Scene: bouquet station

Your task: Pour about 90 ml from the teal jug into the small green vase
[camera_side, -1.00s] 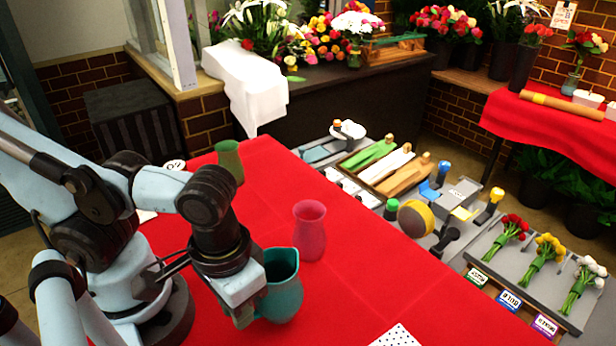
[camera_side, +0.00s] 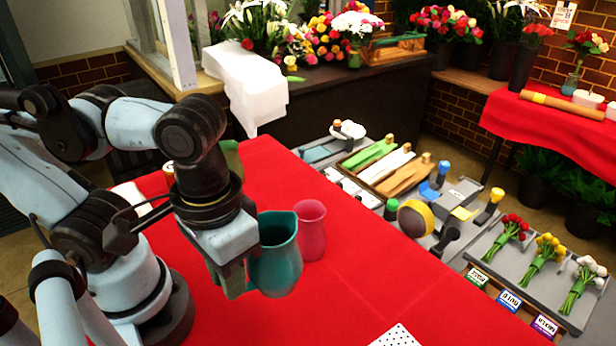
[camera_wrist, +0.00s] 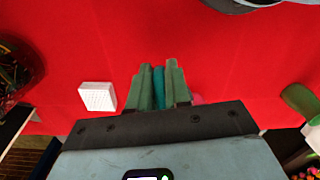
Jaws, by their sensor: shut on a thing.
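The teal jug (camera_side: 278,262) is upright in my gripper (camera_side: 240,276), raised off the red cloth in the side view. In the wrist view a strip of the jug (camera_wrist: 158,88) shows between the shut green fingers (camera_wrist: 160,84). The small green vase (camera_side: 232,158) stands farther back and is mostly hidden behind my wrist in the side view. It also shows at the right edge of the wrist view (camera_wrist: 299,101). The liquid in the jug cannot be seen.
A pink vase (camera_side: 311,232) stands close behind the jug, to its right. A grey tool tray (camera_side: 368,198) runs along the far edge. The table's middle is clear.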

